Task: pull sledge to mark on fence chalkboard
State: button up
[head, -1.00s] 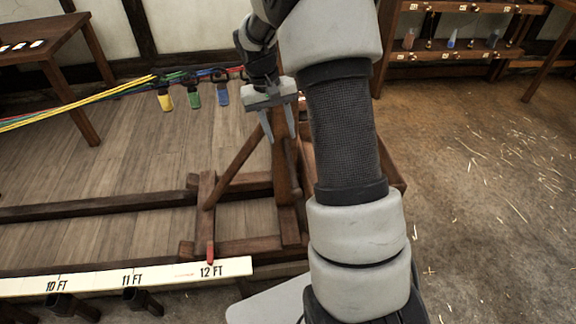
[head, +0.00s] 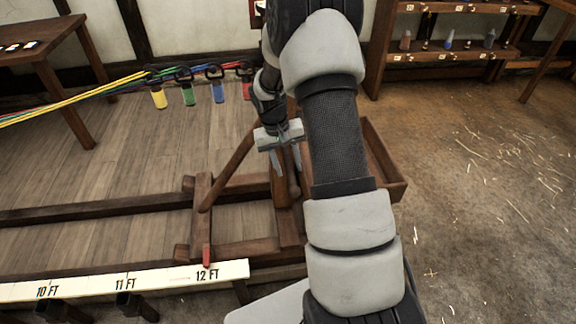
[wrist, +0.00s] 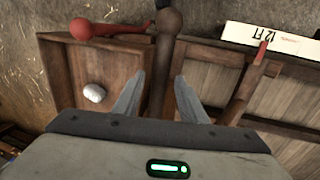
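The wooden sledge (head: 203,205) stands on dark rails, with an upright post and slanted braces. Its red pointer (head: 207,256) is at the 12 FT label of the white scale (head: 125,282). The scale end and pointer (wrist: 263,52) also show in the wrist view. My gripper (head: 286,165) is open, pointing down close to the sledge's post. In the wrist view, a dark round-knobbed bar (wrist: 170,22) runs between my spread fingers (wrist: 159,92), with gaps visible on both sides; contact is not evident. The chalkboard is not in view.
Yellow, green, blue and red ropes with hanging tags (head: 188,95) stretch behind the sledge. An open wooden box (head: 393,186) adjoins it, holding a pale lump (wrist: 95,93). A red-handled piece (wrist: 95,28) lies near the bar. Open floor (head: 470,200) is at right.

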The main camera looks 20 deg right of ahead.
grip_shut()
jog(key=w+a, duration=0.2)
jog(key=a, duration=0.8)
jog(key=w+a, duration=0.3)
jog(key=a, duration=0.7)
jog(key=w+a, duration=0.3)
jog(key=a, duration=0.7)
jog(key=shift+w+p, duration=0.25)
jog(key=shift+p, duration=0.05)
jog(key=shift+d+r, duration=0.1)
grip_release()
jog(key=shift+d, duration=0.1)
